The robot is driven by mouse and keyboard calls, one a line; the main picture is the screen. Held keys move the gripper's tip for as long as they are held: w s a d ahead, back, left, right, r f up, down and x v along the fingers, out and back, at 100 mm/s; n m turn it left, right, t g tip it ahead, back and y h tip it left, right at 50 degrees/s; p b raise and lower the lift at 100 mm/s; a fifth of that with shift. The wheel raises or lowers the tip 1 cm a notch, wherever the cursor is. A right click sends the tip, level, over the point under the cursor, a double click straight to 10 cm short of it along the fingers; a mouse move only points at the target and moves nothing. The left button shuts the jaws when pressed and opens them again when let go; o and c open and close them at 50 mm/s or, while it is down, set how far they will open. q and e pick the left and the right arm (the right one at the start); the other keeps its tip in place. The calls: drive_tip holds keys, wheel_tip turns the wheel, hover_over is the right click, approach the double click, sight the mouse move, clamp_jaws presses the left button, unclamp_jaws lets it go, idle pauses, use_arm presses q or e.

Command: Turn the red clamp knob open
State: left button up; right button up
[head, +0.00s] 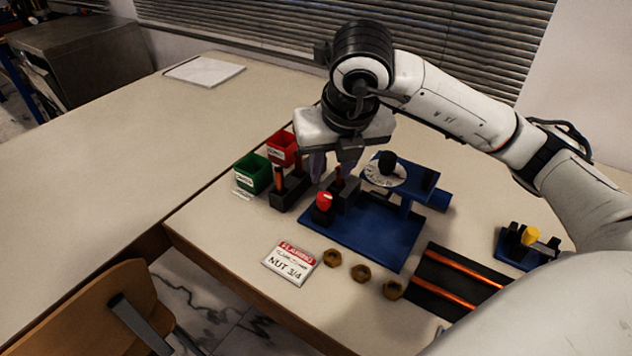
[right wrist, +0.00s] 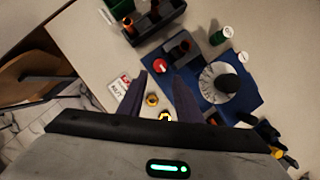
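The red clamp knob (head: 324,201) sits at the left end of the blue gauge rig (head: 377,238), beside a dark block. It also shows in the right wrist view (right wrist: 160,65), just beyond the fingertips. My right gripper (head: 330,172) points down above the left part of the rig, behind the knob in the head view. Its two fingers are spread in the right wrist view (right wrist: 159,78), with nothing held between them. It appears apart from the knob. The rig's white dial (head: 384,177) carries a black knob. My left gripper is out of view.
A green bin (head: 252,174), a red bin (head: 282,148) and a dark tool rack (head: 289,191) stand left of the rig. A nut card (head: 290,262), three brass nuts (head: 360,272) and a black tray with copper rods (head: 432,272) lie in front. The left table is mostly clear.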

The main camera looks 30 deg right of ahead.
sight(324, 196)
drive_tip(key=x, duration=0.9)
drive_tip(key=shift+f, duration=0.4)
drive_tip(key=c, duration=0.8)
